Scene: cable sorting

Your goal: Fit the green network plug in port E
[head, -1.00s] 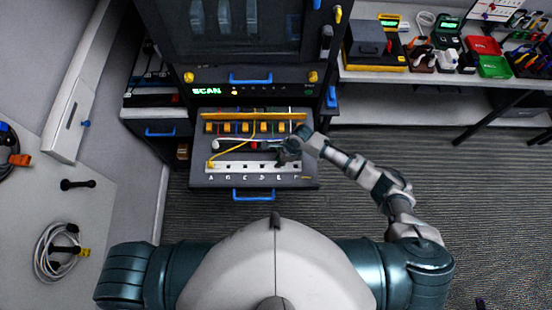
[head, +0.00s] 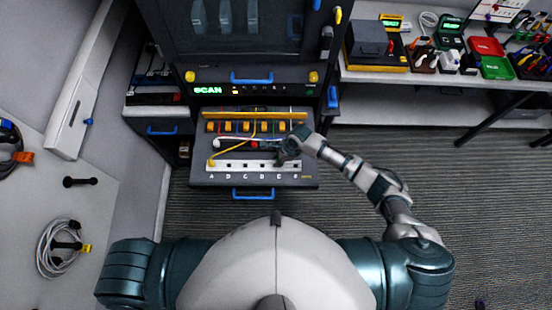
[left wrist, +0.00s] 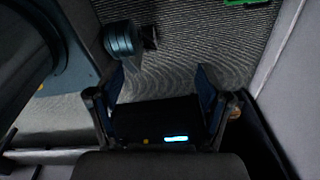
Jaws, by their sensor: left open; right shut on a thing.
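A pulled-out drawer holds a white port strip (head: 235,166) with letters A to F along its front. Port E (head: 277,167) is towards the right end of the strip.
A yellow cable (head: 226,149) runs to a plug at port A. Several orange-yellow holders (head: 246,127) line the drawer's back, with loose cables before them. A blue handle (head: 253,194) is on the drawer front.

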